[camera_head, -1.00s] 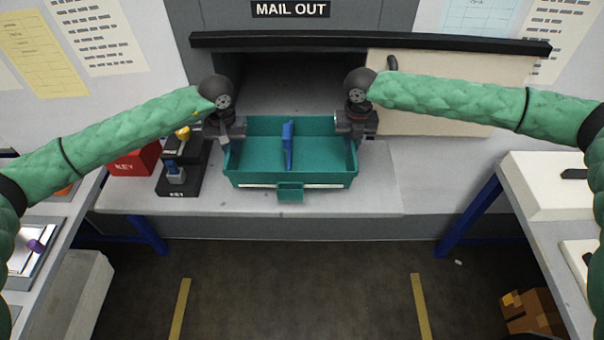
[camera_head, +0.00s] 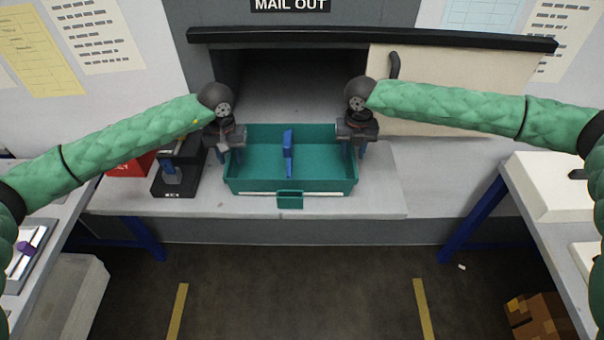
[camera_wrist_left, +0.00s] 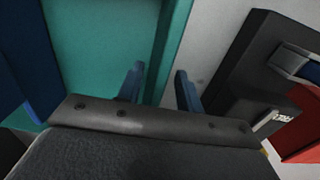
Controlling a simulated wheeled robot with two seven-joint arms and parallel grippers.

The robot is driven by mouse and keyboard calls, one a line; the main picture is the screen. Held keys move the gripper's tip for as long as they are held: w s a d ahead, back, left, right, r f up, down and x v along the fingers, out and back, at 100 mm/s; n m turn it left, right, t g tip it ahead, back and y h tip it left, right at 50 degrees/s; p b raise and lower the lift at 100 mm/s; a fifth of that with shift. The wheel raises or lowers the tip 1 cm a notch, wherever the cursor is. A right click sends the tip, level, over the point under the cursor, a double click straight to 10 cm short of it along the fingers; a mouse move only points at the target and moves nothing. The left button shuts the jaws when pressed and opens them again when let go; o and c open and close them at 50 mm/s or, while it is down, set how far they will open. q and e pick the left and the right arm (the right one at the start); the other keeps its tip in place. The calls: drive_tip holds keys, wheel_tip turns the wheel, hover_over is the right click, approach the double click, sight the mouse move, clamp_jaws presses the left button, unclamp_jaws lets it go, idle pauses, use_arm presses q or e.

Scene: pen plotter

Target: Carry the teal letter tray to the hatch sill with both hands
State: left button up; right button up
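The teal letter tray (camera_head: 262,178) sits level on the pale grey hatch sill (camera_head: 376,205), below the MAIL OUT opening. A blue divider (camera_head: 288,150) stands inside it. My left gripper (camera_head: 230,157) is at the tray's left wall. In the left wrist view its two blue fingers (camera_wrist_left: 160,88) stand apart, one on each side of the teal wall (camera_wrist_left: 170,45), with a gap on the outer side. My right gripper (camera_head: 354,152) is at the tray's right wall. Its fingers look spread around that wall, partly hidden by the gripper body.
A black stamp stand (camera_head: 175,178) and a red KEY box (camera_head: 128,168) are close left of the tray. The hatch opening (camera_head: 300,85) behind it is dark, with a cream panel (camera_head: 455,95) at right.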

use_arm(q)
drive_tip(key=shift+d, duration=0.1)
use_arm(e)
drive_tip(key=shift+a, duration=0.1)
use_arm(q)
wheel_tip(320, 180, up, 12)
use_arm(e)
wheel_tip(320, 180, up, 12)
idle(1.0)
idle(0.4)
